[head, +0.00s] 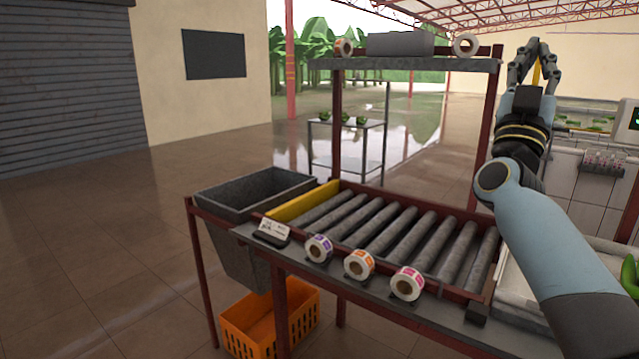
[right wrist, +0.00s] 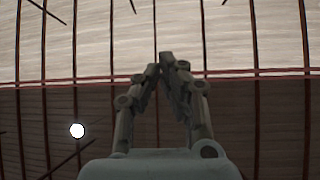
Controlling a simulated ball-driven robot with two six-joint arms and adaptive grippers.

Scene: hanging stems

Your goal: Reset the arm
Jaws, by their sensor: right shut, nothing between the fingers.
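My right gripper (head: 536,45) is raised at the upper right of the head view, its fingers pointing up. My right arm comes in from the lower right, in front of the roller table. In the right wrist view the fingertips (right wrist: 166,58) meet, and the gripper is shut with nothing held. Behind it that view shows only the roof. My left gripper is not in view.
A roller table (head: 455,336) stands in front with several label rolls (head: 359,264) along its near edge. A grey bin (head: 222,235) is at its left, above an orange crate (head: 250,343). A shelf (head: 385,63) rises behind. Floor at left is clear.

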